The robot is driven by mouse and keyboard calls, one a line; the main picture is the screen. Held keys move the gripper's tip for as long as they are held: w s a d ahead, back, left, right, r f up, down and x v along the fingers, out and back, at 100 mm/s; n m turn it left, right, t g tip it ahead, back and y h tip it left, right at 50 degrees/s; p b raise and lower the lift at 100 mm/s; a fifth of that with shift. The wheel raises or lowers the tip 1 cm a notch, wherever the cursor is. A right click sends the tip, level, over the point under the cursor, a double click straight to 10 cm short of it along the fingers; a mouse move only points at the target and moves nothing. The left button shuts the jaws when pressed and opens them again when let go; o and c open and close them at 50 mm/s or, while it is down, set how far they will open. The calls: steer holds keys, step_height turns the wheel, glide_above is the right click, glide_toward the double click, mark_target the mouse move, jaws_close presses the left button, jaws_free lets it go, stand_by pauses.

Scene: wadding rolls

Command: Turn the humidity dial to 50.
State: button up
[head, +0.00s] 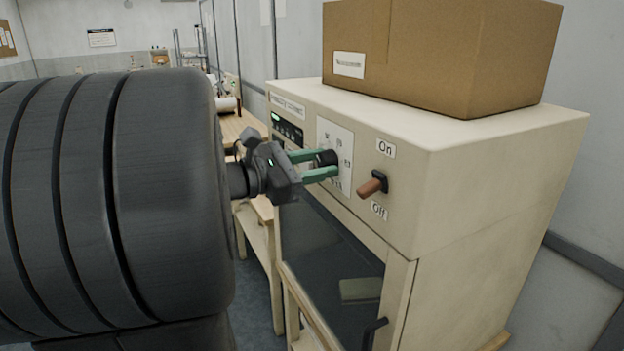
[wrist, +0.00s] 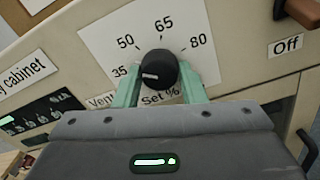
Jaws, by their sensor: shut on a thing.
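The humidity dial (wrist: 160,63) is a round black knob on a white scale plate (wrist: 108,40) marked Vent, 35, 50, 65 and 80, with "Set %" below. Its white pointer mark faces left in the wrist view, nearest the 35 label. In the head view the dial (head: 327,157) sits on the front of a cream cabinet (head: 450,190). My gripper (wrist: 160,88) has its two green fingers shut on the dial, one on each side. The gripper (head: 322,164) reaches the dial from the left in the head view; its fingers partly cover the scale plate.
A switch with a brown handle (head: 371,186), between On and Off labels, sticks out just right of the dial. A dark display panel (head: 287,129) is to the left. A cardboard box (head: 440,55) stands on the cabinet. A glass door with a dark handle (head: 374,333) is below.

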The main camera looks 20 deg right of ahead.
steer(key=m+b, duration=0.4)
steer(key=b, duration=0.1)
steer(key=shift+f, duration=0.3)
steer(key=shift+r+m+b, duration=0.2)
steer(key=shift+m+b, duration=0.9)
steer(key=shift+b, duration=0.2)
steer(key=shift+r, duration=0.1)
steer(key=o, duration=1)
steer(key=shift+a, duration=0.15)
steer(key=a, duration=0.4)
steer(key=a+b, duration=0.1)
steer(key=a, duration=0.4)
steer(key=s+a, duration=0.1)
steer(key=a, duration=0.3)
steer(key=shift+a, duration=0.3)
steer(key=shift+d, duration=0.1)
steer(key=shift+w+d+p, duration=0.15)
steer(key=shift+w+d, duration=0.05)
steer(key=shift+d, duration=2.05)
steer(key=shift+w+d+p, duration=0.15)
steer(key=shift+d, duration=2.15)
steer(key=shift+w+d+p, duration=0.15)
steer(key=shift+w+d, duration=0.05)
steer(key=shift+d, duration=2.05)
